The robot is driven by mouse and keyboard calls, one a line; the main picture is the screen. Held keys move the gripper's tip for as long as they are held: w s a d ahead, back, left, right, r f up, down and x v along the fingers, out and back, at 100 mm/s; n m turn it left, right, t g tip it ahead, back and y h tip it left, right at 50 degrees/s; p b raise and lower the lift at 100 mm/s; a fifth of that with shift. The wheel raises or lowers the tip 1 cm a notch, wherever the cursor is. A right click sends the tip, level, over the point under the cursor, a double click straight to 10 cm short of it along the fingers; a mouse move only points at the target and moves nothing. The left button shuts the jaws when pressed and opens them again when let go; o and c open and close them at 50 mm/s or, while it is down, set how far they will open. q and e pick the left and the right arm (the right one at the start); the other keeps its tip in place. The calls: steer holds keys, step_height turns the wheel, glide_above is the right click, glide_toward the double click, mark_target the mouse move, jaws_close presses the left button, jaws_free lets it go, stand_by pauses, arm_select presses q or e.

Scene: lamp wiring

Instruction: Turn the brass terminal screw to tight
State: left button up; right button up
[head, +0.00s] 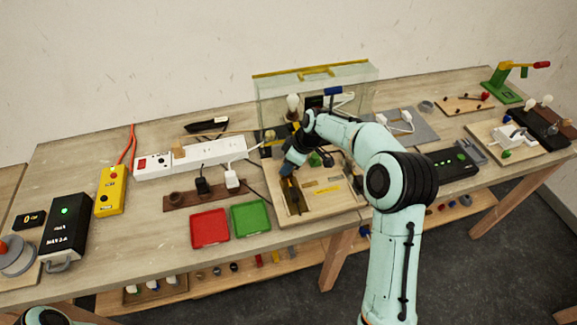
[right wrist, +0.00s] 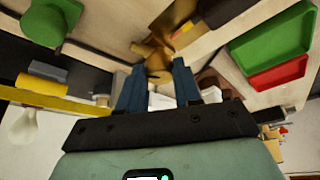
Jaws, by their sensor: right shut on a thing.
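My right gripper (head: 288,170) reaches down over the left part of a wooden board (head: 322,211). In the right wrist view, its two dark blue fingers (right wrist: 158,72) stand on either side of a small brass piece, which looks like the brass terminal screw (right wrist: 154,55). The gripper is shut on it. The screw is partly hidden by the fingers, and how tight it is cannot be told. In the head view the arm and gripper hide it. Only a bit of my left arm shows at the lower left; its gripper is out of view.
A red tray (head: 209,229) and a green tray (head: 251,217) lie left of the board. A white power strip (head: 205,155) with plugs lies behind them. A glass-sided case (head: 355,88) stands behind the board. A green knob (right wrist: 50,22) is close to the gripper.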

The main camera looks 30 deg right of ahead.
steer(key=shift+s+a+f+m+t+h+b, duration=0.15)
steer(key=shift+m+t+h+b, duration=0.2)
steer(key=shift+m, duration=0.55)
steer(key=m+h+b, duration=0.1)
steer(key=m, duration=0.1)
steer(key=shift+a+m, duration=0.1)
steer(key=shift+m, duration=0.3)
steer(key=m+h, duration=0.1)
steer(key=m, duration=0.2)
steer(key=m+h+b, duration=0.1)
steer(key=m, duration=0.2)
steer(key=shift+a+h, duration=0.2)
steer(key=shift+h, duration=0.05)
steer(key=m, duration=0.2)
steer(key=m+h, duration=0.1)
steer(key=m, duration=0.1)
steer(key=shift+w+a+r+m+h+b, duration=0.1)
steer(key=shift+w+r+m+h+b, duration=0.1)
steer(key=shift+m+h+b, duration=0.15)
arm_select(q)
steer(key=shift+s+f, duration=0.9)
steer(key=shift+f, duration=0.3)
steer(key=shift+s+f, duration=0.9)
steer(key=shift+f, duration=0.3)
arm_select(e)
steer(key=shift+m+g+h, duration=0.45)
steer(key=shift+m+g, duration=0.2)
steer(key=shift+m, duration=1.2)
steer(key=o, duration=1)
steer(key=shift+o, duration=0.2)
